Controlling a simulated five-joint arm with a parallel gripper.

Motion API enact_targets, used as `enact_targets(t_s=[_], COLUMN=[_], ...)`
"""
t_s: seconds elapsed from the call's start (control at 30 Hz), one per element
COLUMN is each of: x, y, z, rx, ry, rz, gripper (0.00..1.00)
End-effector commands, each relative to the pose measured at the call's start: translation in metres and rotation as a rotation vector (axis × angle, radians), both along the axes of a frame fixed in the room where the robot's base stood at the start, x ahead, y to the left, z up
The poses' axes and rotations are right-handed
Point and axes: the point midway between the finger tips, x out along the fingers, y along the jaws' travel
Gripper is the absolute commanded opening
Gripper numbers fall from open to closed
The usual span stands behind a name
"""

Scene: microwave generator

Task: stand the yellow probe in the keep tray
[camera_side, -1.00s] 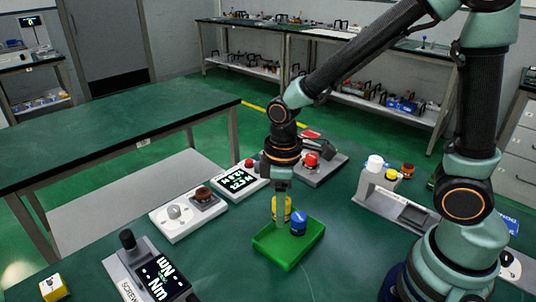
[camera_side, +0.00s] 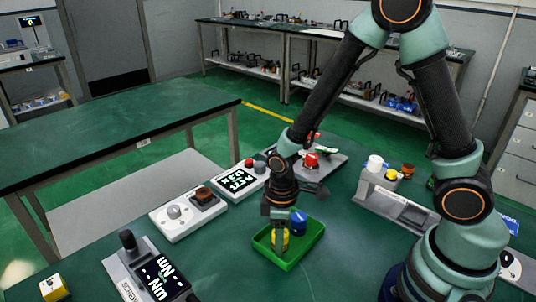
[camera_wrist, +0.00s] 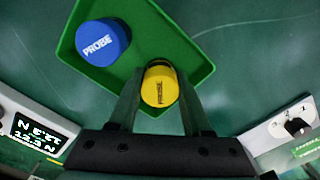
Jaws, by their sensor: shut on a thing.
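The yellow probe (camera_wrist: 160,87) is a short yellow cylinder marked PROBE, and it stands between the fingers of my gripper (camera_wrist: 160,98) in the wrist view. My gripper (camera_side: 279,232) is shut on it, low over the green tray (camera_side: 289,264). In the side view the yellow probe (camera_side: 280,241) is inside the near left part of the tray, partly hidden by the fingers. Whether it touches the tray floor I cannot tell. A blue probe (camera_side: 299,223) stands in the tray beside it; it also shows in the wrist view (camera_wrist: 102,42).
A white unit with a knob (camera_side: 176,213) and a screen unit (camera_side: 238,181) stand left of the tray. A larger screen unit (camera_side: 158,277) is at the front left. A grey stand (camera_side: 398,204) is at right. The table in front of the tray is clear.

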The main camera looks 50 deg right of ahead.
Motion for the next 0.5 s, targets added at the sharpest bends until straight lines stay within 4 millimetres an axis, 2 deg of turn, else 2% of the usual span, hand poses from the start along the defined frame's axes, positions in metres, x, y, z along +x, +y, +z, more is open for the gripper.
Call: enact_targets(t_s=[0.2, 0.23, 0.27, 0.5], x=[0.0000, 0.0000, 0.0000, 0.0000], y=[0.0000, 0.0000, 0.0000, 0.0000], z=[-0.0030, -0.0029, -0.0027, -0.0026], rx=[-0.001, -0.001, 0.000, 0.000], ry=[0.001, 0.001, 0.000, 0.000], rz=[0.000, 0.000, 0.000, 0.000], gripper=[0.00, 0.57, 0.61, 0.61])
